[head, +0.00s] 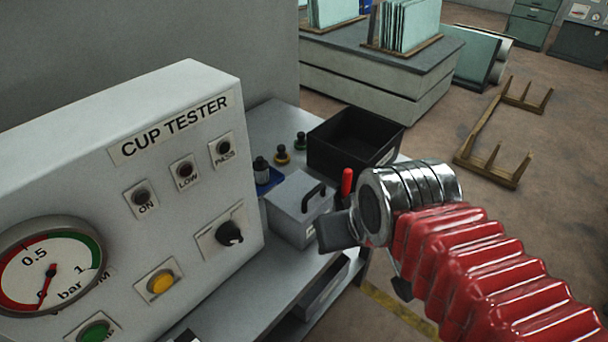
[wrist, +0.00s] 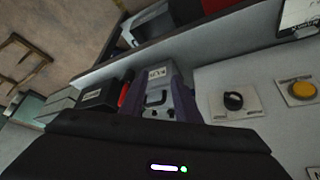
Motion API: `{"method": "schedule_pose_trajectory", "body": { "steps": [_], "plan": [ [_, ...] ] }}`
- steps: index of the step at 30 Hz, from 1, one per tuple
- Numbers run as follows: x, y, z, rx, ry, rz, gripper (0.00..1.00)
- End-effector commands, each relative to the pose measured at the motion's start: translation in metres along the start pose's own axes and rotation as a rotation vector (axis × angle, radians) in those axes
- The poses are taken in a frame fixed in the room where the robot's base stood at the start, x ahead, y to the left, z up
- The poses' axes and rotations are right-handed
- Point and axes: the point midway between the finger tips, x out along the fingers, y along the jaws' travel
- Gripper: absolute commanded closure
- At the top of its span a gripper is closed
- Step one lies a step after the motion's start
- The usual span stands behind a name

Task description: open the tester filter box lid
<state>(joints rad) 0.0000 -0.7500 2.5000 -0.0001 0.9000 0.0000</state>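The filter box (head: 292,222) is a small pale grey box with a black handle (head: 313,196) on its lid, standing on the bench right of the cup tester. The lid looks closed. In the wrist view the box (wrist: 157,82) and its dark handle (wrist: 156,98) show beyond my gripper's body. My gripper (head: 368,260) is in front and to the right of the box in the head view, with its dark fingers spread apart and nothing between them. One finger overlaps the box's right side in the picture; I cannot tell whether they touch.
The cup tester panel (head: 180,120) with gauge and knobs stands close on the left. A black bin (head: 350,142) is behind the box, and a red handle (head: 347,182) stands between box and wrist. Small parts (head: 282,155) stand behind it.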

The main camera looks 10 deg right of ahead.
Motion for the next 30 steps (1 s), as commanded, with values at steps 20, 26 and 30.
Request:
{"method": "schedule_pose_trajectory", "body": {
  "steps": [20,26,30],
  "plan": [
    [-0.008,-0.003,-0.024,0.117,-0.042,-0.002,0.71],
    [-0.015,0.000,-0.060,0.300,-0.109,-0.003,0.71],
    [-0.018,0.003,-0.086,0.434,-0.158,0.000,0.71]
  ]
}}
